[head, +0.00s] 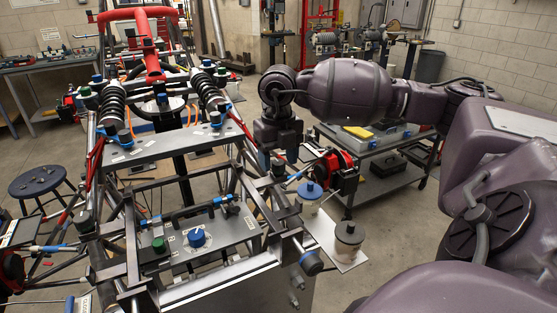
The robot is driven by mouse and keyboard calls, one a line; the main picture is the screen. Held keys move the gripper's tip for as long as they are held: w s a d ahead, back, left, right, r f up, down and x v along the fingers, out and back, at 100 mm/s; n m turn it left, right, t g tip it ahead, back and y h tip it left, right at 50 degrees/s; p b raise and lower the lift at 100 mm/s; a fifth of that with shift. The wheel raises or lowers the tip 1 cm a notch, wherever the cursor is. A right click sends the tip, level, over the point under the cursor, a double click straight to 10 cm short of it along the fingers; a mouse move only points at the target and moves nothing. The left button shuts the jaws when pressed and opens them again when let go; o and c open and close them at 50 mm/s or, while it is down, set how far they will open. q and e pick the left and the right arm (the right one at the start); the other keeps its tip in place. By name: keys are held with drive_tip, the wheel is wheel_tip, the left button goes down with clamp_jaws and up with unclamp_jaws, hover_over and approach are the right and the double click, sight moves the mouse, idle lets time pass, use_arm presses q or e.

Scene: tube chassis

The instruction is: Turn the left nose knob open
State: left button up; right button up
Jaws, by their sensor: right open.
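The tube chassis (128,235) fills the left and middle of the head view. A blue knob (197,237) stands on its grey front panel (230,222), with a smaller green-topped knob (158,244) to its left. I cannot tell which one is the left nose knob. My right gripper (286,160) points down beyond the chassis's right side, open and apart from these knobs. Its fingertips are dark and hard to make out. My left gripper is out of view.
Black coil-over shocks (207,86) and a red tube (148,45) rise at the far end. A red brake part (335,172) sticks out right of the chassis. A wheeled cart (370,150) stands behind it. A dark stool (38,181) is at left.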

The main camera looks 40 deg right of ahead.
sight(279, 162)
wheel_tip(279, 162, up, 10)
idle(0.5)
idle(0.5)
